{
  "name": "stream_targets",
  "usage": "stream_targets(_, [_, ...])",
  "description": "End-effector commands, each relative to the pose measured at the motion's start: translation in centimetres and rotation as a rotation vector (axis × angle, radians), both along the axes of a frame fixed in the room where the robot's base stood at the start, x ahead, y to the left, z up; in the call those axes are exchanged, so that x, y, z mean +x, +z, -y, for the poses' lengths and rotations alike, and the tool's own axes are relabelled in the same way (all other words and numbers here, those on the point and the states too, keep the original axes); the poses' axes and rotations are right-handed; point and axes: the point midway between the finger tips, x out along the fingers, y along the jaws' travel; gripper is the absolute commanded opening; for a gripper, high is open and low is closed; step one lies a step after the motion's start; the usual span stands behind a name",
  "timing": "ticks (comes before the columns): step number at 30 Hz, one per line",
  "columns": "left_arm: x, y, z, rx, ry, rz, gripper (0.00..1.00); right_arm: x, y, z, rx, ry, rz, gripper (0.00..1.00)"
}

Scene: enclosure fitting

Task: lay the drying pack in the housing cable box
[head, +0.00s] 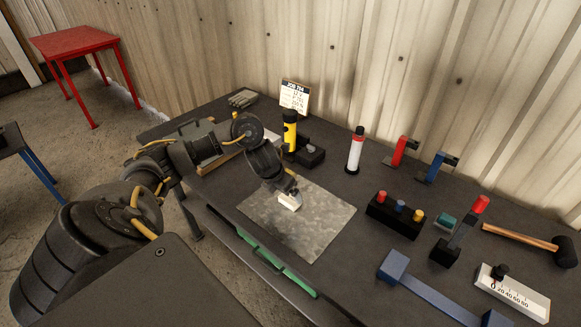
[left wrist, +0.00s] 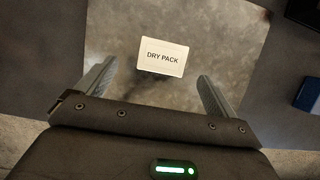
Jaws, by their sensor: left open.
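The drying pack (left wrist: 163,57) is a small white block labelled "DRY PACK", lying on a mottled grey metal sheet (left wrist: 215,30). The pack (head: 290,202) also shows in the head view, on the sheet (head: 325,217). My left gripper (head: 285,190) is at the pack, pointing down. In the left wrist view its fingers (left wrist: 157,72) are spread apart, with the pack just beyond and between their tips, not gripped. My right gripper is not in view.
A yellow-black torch (head: 290,133), a dark block (head: 310,155) and a job card (head: 295,96) stand behind the sheet. To the right are a white-red bottle (head: 355,150), a button block (head: 395,216), clamps, a mallet (head: 545,245) and a gauge (head: 512,290).

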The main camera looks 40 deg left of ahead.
Motion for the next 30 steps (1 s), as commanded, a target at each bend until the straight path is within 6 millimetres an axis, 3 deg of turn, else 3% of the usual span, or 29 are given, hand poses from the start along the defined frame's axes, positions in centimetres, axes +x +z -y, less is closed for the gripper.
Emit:
stream_targets(7, [0.3, -0.7, 0.1, -0.001, 0.0, -0.002, 0.94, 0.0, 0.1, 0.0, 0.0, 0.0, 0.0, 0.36])
stream_targets(18, [2.1, -4.9, 0.3, 0.0, 0.001, -0.001, 0.94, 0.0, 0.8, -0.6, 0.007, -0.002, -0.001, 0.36])
stream_targets(26, [2.2, -5.1, 0.3, 0.001, -0.001, 0.0, 0.94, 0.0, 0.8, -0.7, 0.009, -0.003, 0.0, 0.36])
stream_targets(30, [2.2, -5.1, 0.3, 0.001, -0.001, 0.0, 0.75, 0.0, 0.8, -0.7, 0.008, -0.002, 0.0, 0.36])
